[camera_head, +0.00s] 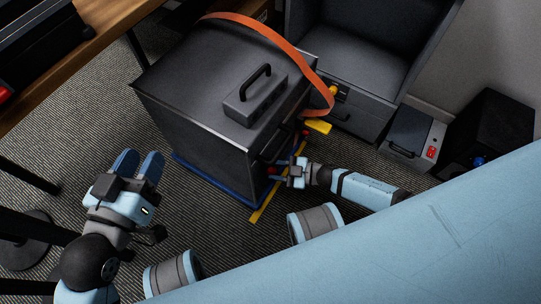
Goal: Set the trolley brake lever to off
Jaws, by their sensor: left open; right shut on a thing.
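The trolley seems to be the dark grey box (190,100) on a blue base (205,185), standing on the carpet in the middle. A small red part (271,170), which looks like the end of the brake lever, shows low on its right-hand face. My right gripper (280,172) is at this red part and shut on it; the fingers hide most of it, and I cannot tell the lever's setting. My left gripper (138,163) is open and empty, in front of the box's left side and apart from it.
An orange strap (265,28) runs over the box's back edge and down its right side. A yellow strip (268,203) lies on the floor beside the base. A dark cabinet (350,70) stands behind, a grey box with a red switch (413,140) to the right. A wooden table (75,55) is at upper left.

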